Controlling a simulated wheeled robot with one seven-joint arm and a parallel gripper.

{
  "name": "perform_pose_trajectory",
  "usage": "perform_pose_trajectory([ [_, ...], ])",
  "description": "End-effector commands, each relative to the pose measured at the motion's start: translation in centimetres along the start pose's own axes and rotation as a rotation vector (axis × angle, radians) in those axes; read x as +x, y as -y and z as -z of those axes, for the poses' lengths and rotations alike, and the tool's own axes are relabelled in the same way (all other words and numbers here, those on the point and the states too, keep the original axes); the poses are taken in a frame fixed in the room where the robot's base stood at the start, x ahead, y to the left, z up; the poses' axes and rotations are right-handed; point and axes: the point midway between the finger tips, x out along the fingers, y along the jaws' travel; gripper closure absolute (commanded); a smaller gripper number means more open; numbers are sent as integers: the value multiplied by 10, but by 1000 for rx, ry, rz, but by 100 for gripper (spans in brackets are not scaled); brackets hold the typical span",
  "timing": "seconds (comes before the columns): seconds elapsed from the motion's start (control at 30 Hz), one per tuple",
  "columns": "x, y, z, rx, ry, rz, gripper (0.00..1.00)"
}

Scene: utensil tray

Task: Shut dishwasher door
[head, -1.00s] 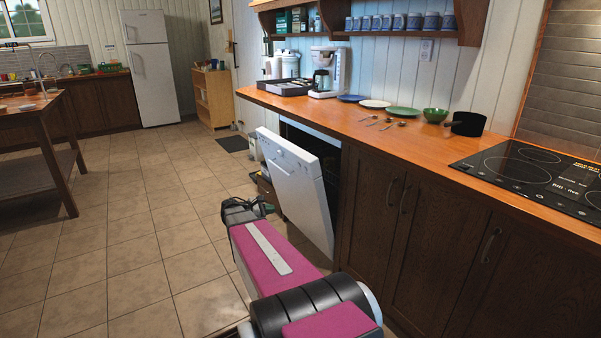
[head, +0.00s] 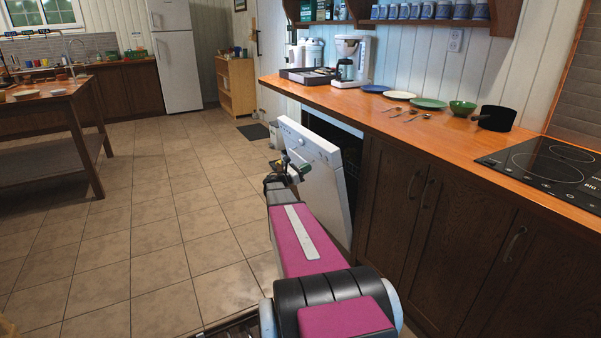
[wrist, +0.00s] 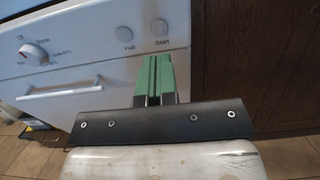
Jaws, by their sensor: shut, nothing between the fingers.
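The white dishwasher door (head: 318,178) stands partly open, tilted out from under the counter, with a dark gap behind its top edge. In the wrist view the door's front panel (wrist: 92,62) shows a dial and two round buttons. My gripper (head: 292,166) is at the outer face of the door, near its upper part. In the wrist view its green fingers (wrist: 154,72) are pressed together, empty, and point at the panel just below the buttons. I cannot tell whether the fingertips touch the door.
Dark wooden cabinets (head: 440,215) stand right of the dishwasher under the orange counter (head: 440,135). Plates, spoons, a bowl and a black pot (head: 495,117) are on top. The tiled floor (head: 150,225) to the left is clear up to a wooden table (head: 52,97).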

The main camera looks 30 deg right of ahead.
Motion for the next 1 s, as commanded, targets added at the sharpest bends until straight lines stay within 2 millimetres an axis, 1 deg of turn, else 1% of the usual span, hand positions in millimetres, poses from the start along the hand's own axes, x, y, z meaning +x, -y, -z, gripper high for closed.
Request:
perform_pose_trajectory([
  [0.03,11,-1,0,0,0,1,100],
  [0.2,42,-1,0,1,0,1,100],
  [0.3,58,-1,0,1,0,1,100],
  [0.4,69,-1,0,1,0,0,100],
  [0.5,77,0,0,1,0,0,100],
  [0.6,81,0,0,1,-1,0,100],
  [1.0,84,0,0,1,-3,0,100],
])
